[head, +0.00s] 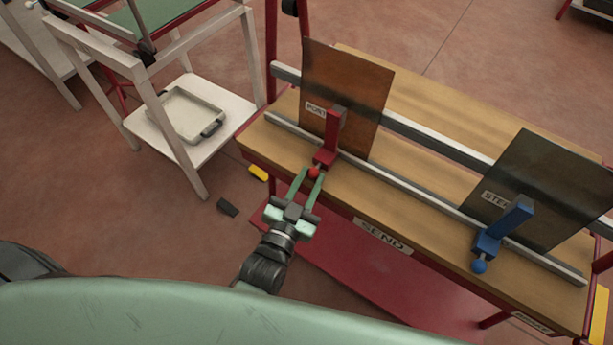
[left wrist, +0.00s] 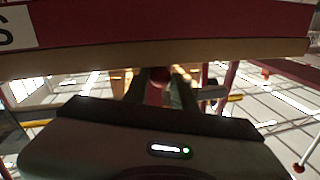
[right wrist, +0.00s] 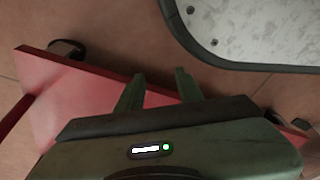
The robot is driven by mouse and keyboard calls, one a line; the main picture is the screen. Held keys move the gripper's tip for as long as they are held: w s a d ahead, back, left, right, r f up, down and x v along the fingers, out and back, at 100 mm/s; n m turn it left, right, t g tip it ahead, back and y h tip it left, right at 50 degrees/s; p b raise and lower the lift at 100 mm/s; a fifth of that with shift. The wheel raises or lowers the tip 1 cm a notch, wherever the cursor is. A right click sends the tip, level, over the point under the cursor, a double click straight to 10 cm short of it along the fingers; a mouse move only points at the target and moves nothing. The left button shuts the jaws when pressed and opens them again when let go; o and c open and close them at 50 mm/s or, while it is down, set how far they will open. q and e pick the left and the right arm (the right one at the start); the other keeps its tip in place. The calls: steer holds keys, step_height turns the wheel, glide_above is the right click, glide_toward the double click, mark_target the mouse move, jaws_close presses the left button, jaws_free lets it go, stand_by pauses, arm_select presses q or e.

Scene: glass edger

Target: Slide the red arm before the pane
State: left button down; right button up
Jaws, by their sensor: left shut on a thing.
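The red arm (head: 332,138) stands upright on the metal rail along the bench, in front of the brown pane (head: 345,92) on the left, partly covering its label. My left gripper (head: 312,176) is shut on the red ball knob (head: 314,173) at the arm's foot; the knob also shows between the fingers in the left wrist view (left wrist: 158,74). The blue arm (head: 503,232) stands on the same rail in front of the dark grey pane (head: 530,180) on the right. My right gripper (right wrist: 158,90) has its fingers apart and empty above a red shelf.
The wooden bench (head: 440,110) has a lower red shelf (head: 360,275) and a "SEND" label. A white cart (head: 215,130) with a tray (head: 188,115) stands at the left. A yellow block (head: 258,173) and a dark block (head: 228,207) lie on the floor.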

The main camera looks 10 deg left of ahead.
arm_select(q)
steer(key=c, duration=1.1)
jaws_free()
steer(key=shift+w, duration=0.1)
steer(key=shift+c, duration=0.2)
steer(key=shift+s, duration=0.3)
steer(key=s+a, duration=0.1)
steer(key=s, duration=0.6)
arm_select(e)
steer(key=shift+s+d+f, duration=0.1)
steer(key=shift+s+f, duration=0.55)
steer(key=shift+s, duration=0.05)
arm_select(q)
steer(key=shift+s+a+p, duration=0.1)
steer(key=shift+p, duration=0.2)
